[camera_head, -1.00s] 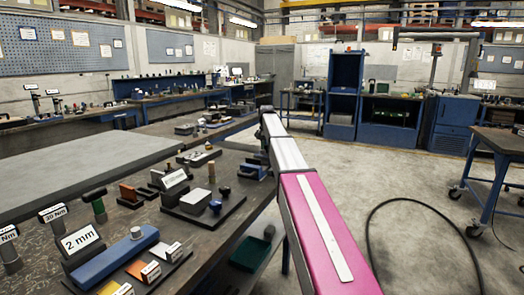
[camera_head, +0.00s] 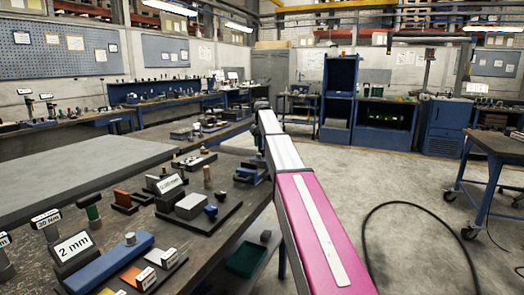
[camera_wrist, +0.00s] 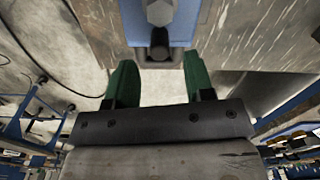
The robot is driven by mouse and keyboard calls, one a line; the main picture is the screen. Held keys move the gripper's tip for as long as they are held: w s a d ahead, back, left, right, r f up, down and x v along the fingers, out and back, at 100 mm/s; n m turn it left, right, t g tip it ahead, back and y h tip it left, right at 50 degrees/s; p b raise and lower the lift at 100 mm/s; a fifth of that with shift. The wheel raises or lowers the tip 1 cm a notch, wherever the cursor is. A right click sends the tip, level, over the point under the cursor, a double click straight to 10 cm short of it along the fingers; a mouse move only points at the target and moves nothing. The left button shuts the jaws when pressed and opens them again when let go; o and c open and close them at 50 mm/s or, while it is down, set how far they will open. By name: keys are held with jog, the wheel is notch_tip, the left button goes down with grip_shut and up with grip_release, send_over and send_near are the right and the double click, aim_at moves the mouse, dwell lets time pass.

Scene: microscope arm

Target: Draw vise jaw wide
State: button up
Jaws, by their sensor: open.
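In the wrist view, my gripper (camera_wrist: 160,88) has two green fingers spread apart with nothing between their tips. Just ahead of the tips is a blue part (camera_wrist: 178,42), apparently the vise, with a grey bolt-like end (camera_wrist: 160,10) and a dark round knob (camera_wrist: 159,44) under it. The knob lies roughly between the lines of the two fingers, a little beyond them; I cannot tell whether anything touches. In the head view a small blue vise (camera_head: 249,174) sits at the bench's right edge, beside my arm. My fingers are hidden there, and the jaw opening cannot be made out.
The dark bench (camera_head: 125,222) holds a blue bar (camera_head: 112,262), a "2 mm" sign (camera_head: 72,246) and a tray of blocks (camera_head: 212,225). A green bin (camera_head: 246,258) is below its edge. Open floor with a black cable (camera_head: 372,215) lies to the right.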

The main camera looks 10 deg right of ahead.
notch_tip(320, 180, up, 7)
jog(key=shift+f, duration=0.15)
jog(key=shift+s, duration=0.1)
dwell(0.3)
